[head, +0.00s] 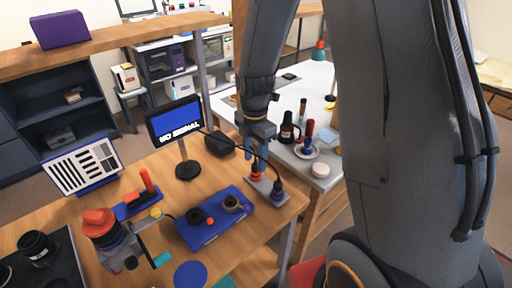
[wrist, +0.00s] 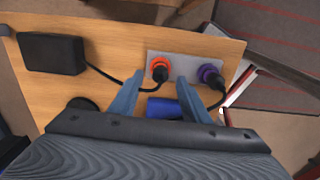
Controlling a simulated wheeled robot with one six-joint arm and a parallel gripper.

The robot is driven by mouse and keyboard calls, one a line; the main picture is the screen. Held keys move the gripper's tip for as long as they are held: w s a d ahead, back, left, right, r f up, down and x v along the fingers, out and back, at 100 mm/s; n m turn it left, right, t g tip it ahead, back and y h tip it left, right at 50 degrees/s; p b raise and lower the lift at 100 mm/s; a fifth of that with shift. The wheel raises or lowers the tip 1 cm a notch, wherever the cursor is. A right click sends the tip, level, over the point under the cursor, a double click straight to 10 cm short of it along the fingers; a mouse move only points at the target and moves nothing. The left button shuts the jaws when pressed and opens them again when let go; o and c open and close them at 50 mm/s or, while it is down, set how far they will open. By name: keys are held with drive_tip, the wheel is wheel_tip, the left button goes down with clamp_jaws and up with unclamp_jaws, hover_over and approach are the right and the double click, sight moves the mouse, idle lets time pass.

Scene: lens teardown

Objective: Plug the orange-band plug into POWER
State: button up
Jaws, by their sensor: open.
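The orange-band plug (wrist: 160,72) stands at an orange ring on the grey socket plate (wrist: 184,62) in the wrist view; how deep it sits I cannot tell. The orange also shows in the head view (head: 257,178), just below my gripper (head: 256,162). In the wrist view my gripper (wrist: 160,82) is open, its blue-grey fingers on either side of the plug, not visibly touching it. A purple-band plug (wrist: 209,75) is at the right end of the plate and also shows in the head view (head: 278,187). No POWER label is readable.
A black box (wrist: 50,52) has a cable running to the orange-band plug. The monitor (head: 175,120) reads "NO SIGNAL", with a cable towards the plate. A blue tray (head: 205,235) with lens parts lies left of the plate. The table edge is close on the right.

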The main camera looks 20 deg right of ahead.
sight(255, 165)
drive_tip(key=shift+f+p, duration=0.35)
drive_tip(key=shift+f, duration=1.75)
clamp_jaws()
drive_tip(key=shift+r+p, duration=0.8)
drive_tip(key=shift+r, duration=0.1)
drive_tip(key=shift+r+p, duration=1.7)
drive_tip(key=shift+r, duration=0.5)
drive_tip(key=shift+s, duration=0.1)
